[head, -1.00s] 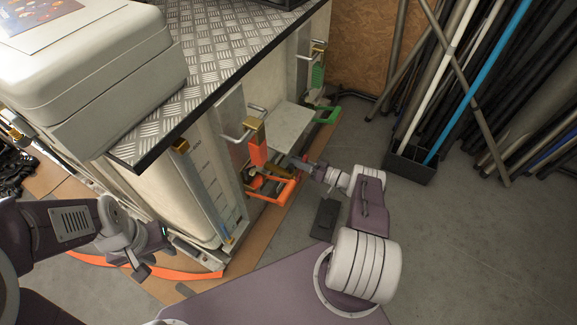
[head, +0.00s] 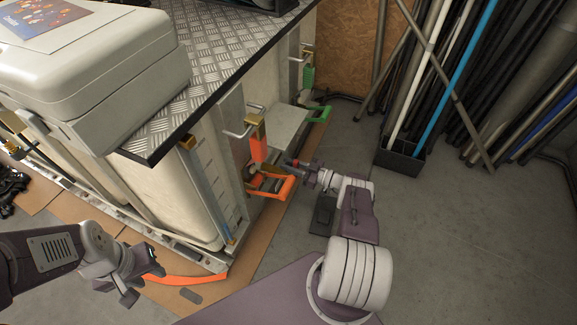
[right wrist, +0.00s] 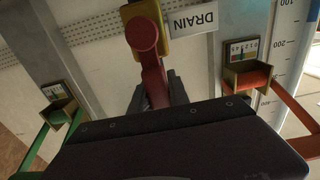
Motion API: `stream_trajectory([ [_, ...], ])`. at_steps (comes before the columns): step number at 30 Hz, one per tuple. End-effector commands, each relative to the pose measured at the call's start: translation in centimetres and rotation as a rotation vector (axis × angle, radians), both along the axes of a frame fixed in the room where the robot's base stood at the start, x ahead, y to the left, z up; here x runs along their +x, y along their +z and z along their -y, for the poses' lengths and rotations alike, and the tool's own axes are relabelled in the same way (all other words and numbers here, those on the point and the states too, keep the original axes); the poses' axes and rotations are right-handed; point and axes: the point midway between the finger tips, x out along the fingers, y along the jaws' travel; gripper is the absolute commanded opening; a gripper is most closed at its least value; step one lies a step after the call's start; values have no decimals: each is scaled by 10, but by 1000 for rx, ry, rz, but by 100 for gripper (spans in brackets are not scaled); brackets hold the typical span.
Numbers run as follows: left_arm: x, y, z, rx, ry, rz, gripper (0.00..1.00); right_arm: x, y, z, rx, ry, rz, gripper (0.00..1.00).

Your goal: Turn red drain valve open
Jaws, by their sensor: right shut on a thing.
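The red drain valve handle (right wrist: 150,62) hangs from a yellow fitting (right wrist: 150,12) in the right wrist view, beside a white label reading DRAIN (right wrist: 193,20). My right gripper (right wrist: 155,90) is shut on the lower part of the red handle. My dark gripper body hides the handle's lower end. In the head view my right gripper (head: 296,163) is beside the unit's lower side, and the valve is hardly visible there. My left gripper (head: 128,284) hangs at the lower left, away from the valve; its jaw opening is unclear.
An orange lever (head: 270,190) and a green lever (head: 318,114) flank the valve area. A checker-plate top (head: 215,65) with a grey case (head: 90,70) overhangs the tanks. Pipes stand in a black holder (head: 400,160) at right. The grey floor at right is clear.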

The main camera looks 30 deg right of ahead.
Motion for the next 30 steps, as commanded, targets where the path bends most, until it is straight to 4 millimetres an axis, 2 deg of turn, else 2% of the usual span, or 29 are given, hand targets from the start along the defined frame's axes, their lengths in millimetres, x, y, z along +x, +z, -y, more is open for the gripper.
stream_trajectory([
  [14, 0, 0, 0, 0, 0, 0, 36, 0, -1, -1, -9, 4, 7, 0],
  [15, 0, 0, 0, 0, 0, 0, 36, 0, -1, -1, -9, 3, 7, 33],
  [16, 0, 0, 0, 0, 0, 0, 36, 0, -1, -1, -9, 3, 7, 41],
  [17, 0, 0, 0, 0, 0, 0, 36, 0, -1, -1, -9, 3, 7, 44],
  [26, 0, 1, 0, 0, 0, 0, 36, -1, 0, 1, -8, 1, 6, 44],
  [30, 0, 7, 0, 0, 0, 0, 36, -18, 2, 15, -7, -4, 7, 44],
])
